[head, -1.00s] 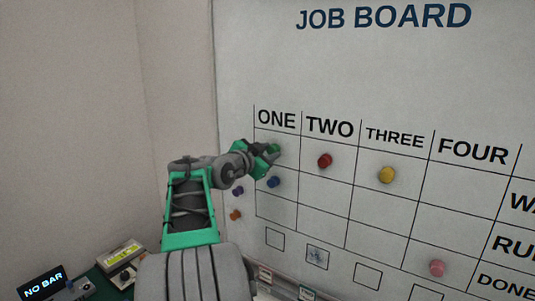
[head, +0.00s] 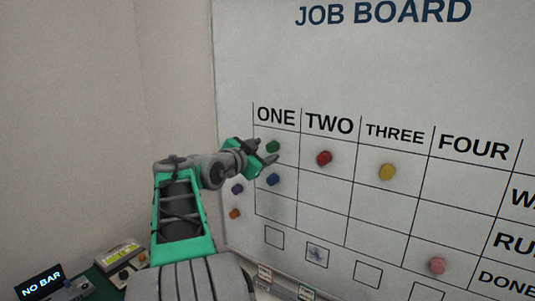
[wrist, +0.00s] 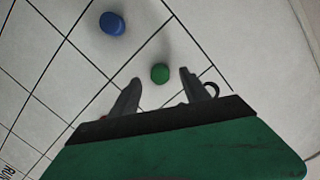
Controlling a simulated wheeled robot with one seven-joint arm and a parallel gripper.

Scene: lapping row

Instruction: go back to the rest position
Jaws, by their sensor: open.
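My gripper (head: 264,152) is in front of the job board (head: 330,65), at the left side of column ONE. It is open and empty, with its two fingers apart in the wrist view (wrist: 155,88). A green magnet (head: 273,146) sits on the board in the top cell under ONE. In the wrist view the green magnet (wrist: 160,73) shows beyond and between the fingertips, apart from them. A blue magnet (head: 274,180) is in the cell below, and it also shows in the wrist view (wrist: 112,23).
A red magnet (head: 324,158), a yellow magnet (head: 387,172) and a pink magnet (head: 437,265) are on the board to the right. Purple (head: 237,189) and orange (head: 235,214) magnets are left of the grid. A NO BAR display (head: 40,284) stands at lower left.

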